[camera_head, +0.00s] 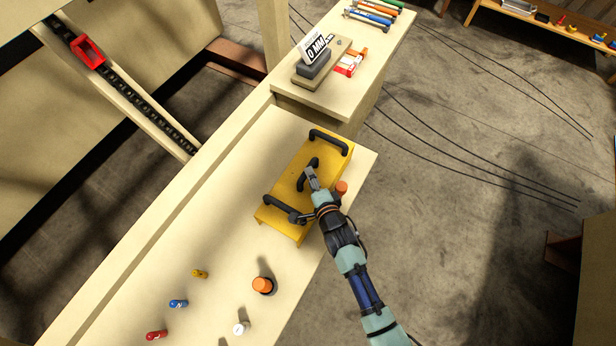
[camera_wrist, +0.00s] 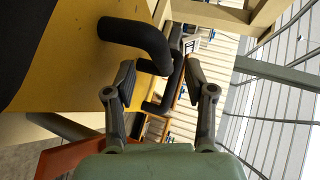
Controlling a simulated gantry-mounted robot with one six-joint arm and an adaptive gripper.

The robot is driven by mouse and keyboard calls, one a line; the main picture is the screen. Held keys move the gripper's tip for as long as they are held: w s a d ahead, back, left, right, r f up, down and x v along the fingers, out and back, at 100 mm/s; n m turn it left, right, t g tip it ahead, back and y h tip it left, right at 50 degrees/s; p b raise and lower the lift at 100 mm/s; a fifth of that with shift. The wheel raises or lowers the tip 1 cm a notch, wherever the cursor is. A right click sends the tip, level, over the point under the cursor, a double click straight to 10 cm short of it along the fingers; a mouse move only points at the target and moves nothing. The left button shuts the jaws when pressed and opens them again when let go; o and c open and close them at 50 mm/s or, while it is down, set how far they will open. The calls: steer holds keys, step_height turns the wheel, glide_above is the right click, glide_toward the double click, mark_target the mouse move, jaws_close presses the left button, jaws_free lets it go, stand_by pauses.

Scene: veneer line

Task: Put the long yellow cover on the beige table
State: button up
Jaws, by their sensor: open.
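The long yellow cover (camera_head: 311,199) lies on the beige table (camera_head: 190,225), near the table's right edge. It carries several black handles along its top. In the head view my gripper (camera_head: 303,197) is over the cover, close to its middle handle (camera_head: 307,175). In the wrist view my gripper (camera_wrist: 160,92) is open, with its two fingers apart. A black handle (camera_wrist: 140,40) of the yellow cover (camera_wrist: 75,50) rises just ahead of the left finger. I see nothing held between the fingers. Whether a finger touches the cover is unclear.
Small coloured bottles, such as a blue one (camera_head: 178,303) and a red one (camera_head: 157,335), stand at the front left. An orange-capped one (camera_head: 263,285) stands nearer the cover. A raised shelf (camera_head: 325,97) behind holds a grey block and tools. The table's middle left is clear.

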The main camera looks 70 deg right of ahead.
steer(key=x, duration=0.4)
steer(key=shift+w+d, duration=0.25)
steer(key=shift+d, duration=0.05)
jaws_close()
